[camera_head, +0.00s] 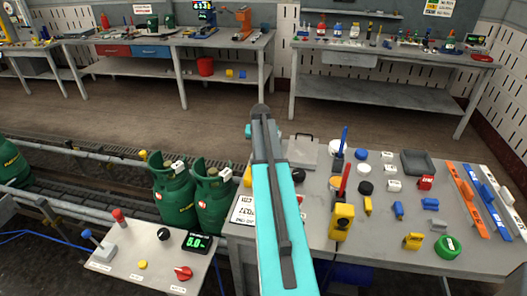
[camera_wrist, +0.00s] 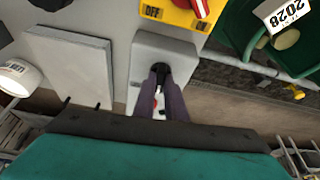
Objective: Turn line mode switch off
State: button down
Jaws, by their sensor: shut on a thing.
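In the wrist view, my gripper (camera_wrist: 161,74) has its dark fingers closed around a small black lever or stem on a pale grey box (camera_wrist: 165,48). Something red and white shows between the fingers. Which control is the line mode switch cannot be told. A yellow switch plate (camera_wrist: 165,12) with OFF and ON labels and a red rotary knob (camera_wrist: 199,7) sits just above the grey box and is cut by the frame edge. In the head view my teal arm hides the gripper and the grey box.
A grey plate (camera_wrist: 70,65) and a white cylinder (camera_wrist: 15,80) are left of the gripper. Green gas cylinders (camera_head: 172,190) stand on the conveyor left of my arm. A control panel (camera_head: 150,262) is at lower left. The right table (camera_head: 480,262) holds several small objects.

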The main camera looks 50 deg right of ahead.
jog(key=shift+d+m, duration=0.1)
jog(key=shift+m, duration=0.5)
jog(key=c, duration=1.8)
grip_release()
jog(key=shift+r+b, duration=0.15)
jog(key=shift+b, duration=0.15)
jog(key=shift+s+a+r, duration=0.1)
jog(key=shift+a+r, duration=0.2)
jog(key=shift+r, duration=0.15)
jog(key=b+v, duration=0.3)
jog(key=v, duration=0.9)
jog(key=shift+a+r, duration=0.15)
jog(key=shift+r, duration=0.1)
